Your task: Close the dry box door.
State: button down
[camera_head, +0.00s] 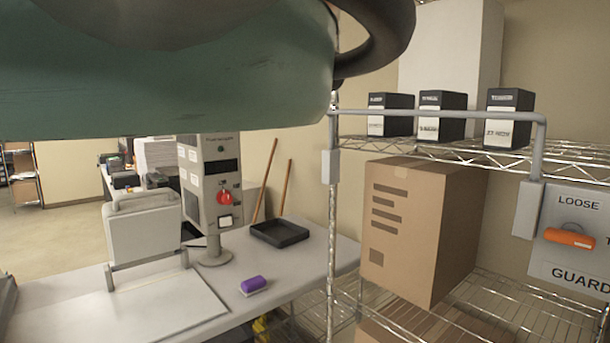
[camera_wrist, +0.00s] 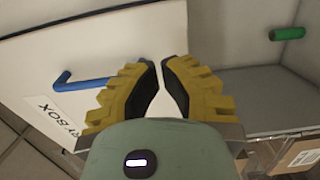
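The dry box door (camera_wrist: 100,35) is a white panel in the wrist view. It carries a blue bar handle (camera_wrist: 85,82) and a label of which "RY BOX" can be read. The door appears to stand open, with a pale recess and a grey floor or shelf (camera_wrist: 265,95) to its right. My gripper (camera_wrist: 161,62) has yellow ribbed fingers with dark pads. Its tips nearly meet, with only a thin gap and nothing between them. They are right of the blue handle, near the door's edge; contact cannot be told. In the head view my arm covers the upper left, and the door cannot be made out.
A green handle (camera_wrist: 287,34) is at the wrist view's upper right. In the head view, a wire rack (camera_head: 560,160) holds black boxes (camera_head: 442,116) and a large carton (camera_head: 415,228). A table (camera_head: 285,275) bears a black tray (camera_head: 279,233) and a purple block (camera_head: 253,284).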

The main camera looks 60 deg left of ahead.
jog(key=w+p, duration=0.4)
jog(key=w, duration=0.4)
jog(key=shift+d+p, duration=0.15)
jog(key=shift+p, duration=0.25)
